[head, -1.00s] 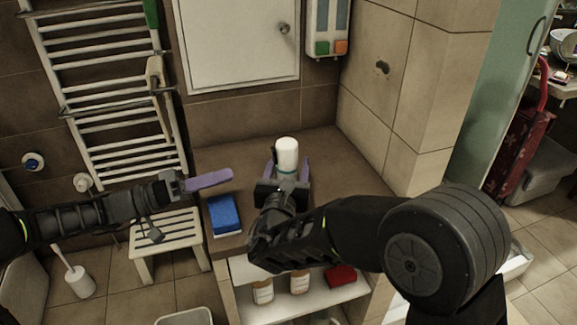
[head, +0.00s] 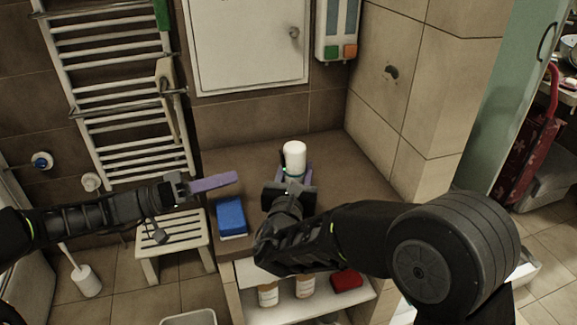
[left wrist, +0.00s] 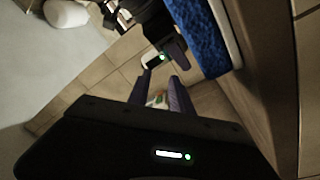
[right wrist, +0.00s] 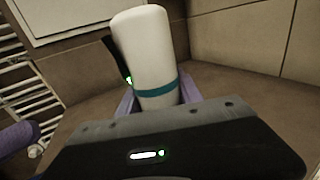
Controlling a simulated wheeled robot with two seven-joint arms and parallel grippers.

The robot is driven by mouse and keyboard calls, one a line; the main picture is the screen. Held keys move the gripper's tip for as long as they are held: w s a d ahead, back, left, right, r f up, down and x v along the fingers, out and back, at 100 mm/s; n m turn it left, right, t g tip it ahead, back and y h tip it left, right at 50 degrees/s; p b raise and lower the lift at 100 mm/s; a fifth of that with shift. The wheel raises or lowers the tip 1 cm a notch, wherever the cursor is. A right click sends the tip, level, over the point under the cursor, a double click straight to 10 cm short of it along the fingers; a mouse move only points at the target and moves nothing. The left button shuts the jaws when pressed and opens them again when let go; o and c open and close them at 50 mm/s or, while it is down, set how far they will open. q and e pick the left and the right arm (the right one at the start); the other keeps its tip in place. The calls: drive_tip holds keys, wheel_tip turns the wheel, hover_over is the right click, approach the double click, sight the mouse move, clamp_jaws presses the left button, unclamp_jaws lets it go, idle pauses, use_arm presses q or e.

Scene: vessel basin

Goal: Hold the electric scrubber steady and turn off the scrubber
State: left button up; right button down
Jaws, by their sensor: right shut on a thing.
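The electric scrubber, a white rounded cylinder with a teal band (head: 294,156), stands upright over the brown counter (head: 362,165). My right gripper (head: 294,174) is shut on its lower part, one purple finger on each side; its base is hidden. In the right wrist view the scrubber (right wrist: 150,50) fills the middle, and a small green light shows on a dark piece at its left. My left gripper (head: 234,178) is to the left of the scrubber, apart from it, with purple fingers. The left wrist view shows a gap between those fingers (left wrist: 160,85), with nothing held.
A blue sponge (head: 230,213) lies on the counter between my two grippers. Below are bottles (head: 305,286) and a red block (head: 347,281) on a shelf (head: 330,299). A white stool (head: 176,236) and towel rack (head: 128,95) are left. A tiled wall rises at the right.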

use_arm(q)
drive_tip(key=a+n, duration=0.3)
drive_tip(key=shift+s+a+r, duration=0.15)
drive_tip(key=shift+a+r, duration=0.15)
drive_tip(key=shift+a, duration=0.05)
drive_tip(key=c, duration=0.4)
drive_tip(key=n, duration=0.2)
drive_tip(key=a+n, duration=0.1)
drive_tip(key=shift+s+r, duration=0.3)
drive_tip(key=shift+s, duration=0.05)
clamp_jaws()
drive_tip(key=n, duration=0.3)
drive_tip(key=shift+s+r, duration=0.2)
drive_tip(key=shift+s, duration=0.1)
